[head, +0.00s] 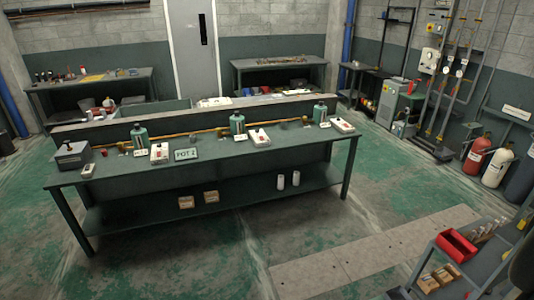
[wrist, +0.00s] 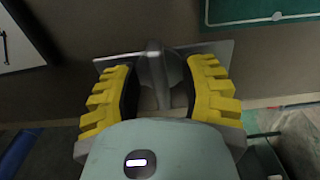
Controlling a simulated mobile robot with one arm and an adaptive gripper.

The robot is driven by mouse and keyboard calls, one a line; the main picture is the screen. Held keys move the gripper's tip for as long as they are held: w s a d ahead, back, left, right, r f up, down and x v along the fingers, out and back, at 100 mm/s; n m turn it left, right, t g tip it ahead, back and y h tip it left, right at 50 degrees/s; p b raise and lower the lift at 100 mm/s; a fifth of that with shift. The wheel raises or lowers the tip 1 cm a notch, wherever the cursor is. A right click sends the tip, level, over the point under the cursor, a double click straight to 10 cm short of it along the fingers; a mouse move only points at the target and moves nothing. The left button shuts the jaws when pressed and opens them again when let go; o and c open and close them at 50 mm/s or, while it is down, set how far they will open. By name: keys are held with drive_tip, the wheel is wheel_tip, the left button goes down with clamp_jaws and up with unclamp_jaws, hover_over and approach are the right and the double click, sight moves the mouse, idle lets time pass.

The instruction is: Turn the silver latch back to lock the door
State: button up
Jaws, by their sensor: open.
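In the wrist view, a silver-grey latch (wrist: 154,72) stands out from a flat metal plate (wrist: 218,52) on a brownish-grey surface. My gripper (wrist: 163,78), with yellow ribbed fingers and dark inner pads, is open with one finger on each side of the latch. Small gaps seem to show between the pads and the latch; contact cannot be told for sure. The latch's lower end is hidden behind my gripper's body. In the head view neither my gripper nor the latch can be made out. A grey door (head: 193,60) stands in the back wall there; whether it bears this latch cannot be told.
In the wrist view, a green panel (wrist: 235,9) is at top right, a white panel (wrist: 22,38) at top left and a blue pipe (wrist: 18,152) at lower left. In the head view, a long workbench (head: 300,152) fills the middle, with open floor in front.

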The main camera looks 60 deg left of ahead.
drive_tip(key=shift+w+a, duration=0.1)
clamp_jaws()
idle(0.4)
